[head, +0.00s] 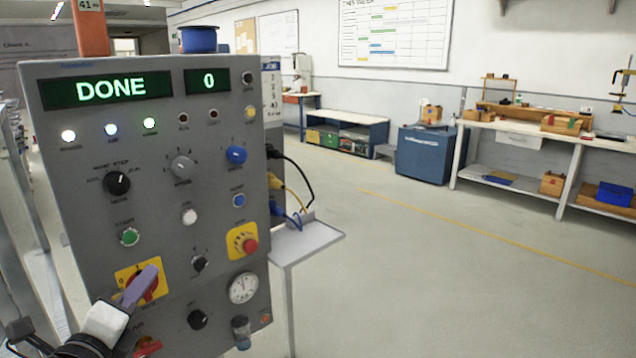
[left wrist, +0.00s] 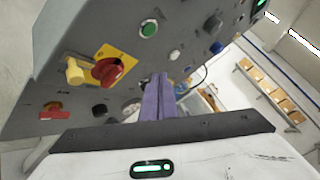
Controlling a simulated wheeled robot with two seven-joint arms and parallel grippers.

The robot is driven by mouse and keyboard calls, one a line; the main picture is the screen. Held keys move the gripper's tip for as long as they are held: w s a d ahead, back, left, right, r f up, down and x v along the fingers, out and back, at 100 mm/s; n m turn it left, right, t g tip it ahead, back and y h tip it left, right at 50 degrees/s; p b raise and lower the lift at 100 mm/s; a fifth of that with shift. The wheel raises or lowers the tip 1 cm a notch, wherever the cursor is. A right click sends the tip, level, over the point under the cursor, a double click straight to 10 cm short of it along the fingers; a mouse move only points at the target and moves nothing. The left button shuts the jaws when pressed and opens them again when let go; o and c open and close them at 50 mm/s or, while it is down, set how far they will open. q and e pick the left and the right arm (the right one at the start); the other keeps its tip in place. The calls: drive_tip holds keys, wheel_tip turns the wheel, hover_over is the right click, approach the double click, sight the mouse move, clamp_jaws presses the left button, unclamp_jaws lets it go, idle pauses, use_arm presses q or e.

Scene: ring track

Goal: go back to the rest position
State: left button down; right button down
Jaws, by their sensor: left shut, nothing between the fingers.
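My left gripper (head: 146,284) is in front of the lower left of a grey control panel (head: 95,215). Its purple fingers are shut with nothing between them, and they also show in the left wrist view (left wrist: 160,85). In the head view they overlap the red rotary switch (head: 150,290) on its yellow plate. In the left wrist view that switch (left wrist: 108,70) stands clear to the left of the fingers. The panel display (head: 110,89) reads DONE and the smaller one (head: 208,81) reads 0. My right gripper is not in view.
A small grey shelf (head: 318,237) on a post juts from the panel's right side, with cables (head: 290,190) hanging above it. Open floor (head: 420,270) lies to the right. A blue cabinet (head: 424,155) and a workbench (head: 500,125) stand along the back wall.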

use_arm(q)
drive_tip(key=s+d+f+n+g+h, duration=0.1)
drive_tip(key=s+d+f+n+g, duration=0.15)
drive_tip(key=f, duration=0.55)
drive_tip(key=s+d+f+n+g, duration=0.1)
drive_tip(key=s+d+f+n, duration=0.2)
drive_tip(key=f, duration=0.4)
drive_tip(key=s+d+f+n+g+h, duration=0.1)
drive_tip(key=s+f+n+g, duration=0.15)
drive_tip(key=f+n, duration=0.4)
drive_tip(key=s+d+f+n+g, duration=0.1)
drive_tip(key=s+d+f+n, duration=0.4)
drive_tip(key=s+f, duration=0.3)
drive_tip(key=s+d+f+n+g+h, duration=0.1)
drive_tip(key=s+d+f+n+g, duration=0.1)
drive_tip(key=s+d+f+n, duration=0.3)
drive_tip(key=s+d+f, duration=0.1)
drive_tip(key=s+f, duration=0.2)
drive_tip(key=s, duration=0.1)
drive_tip(key=shift+s+f+g+h, duration=0.3)
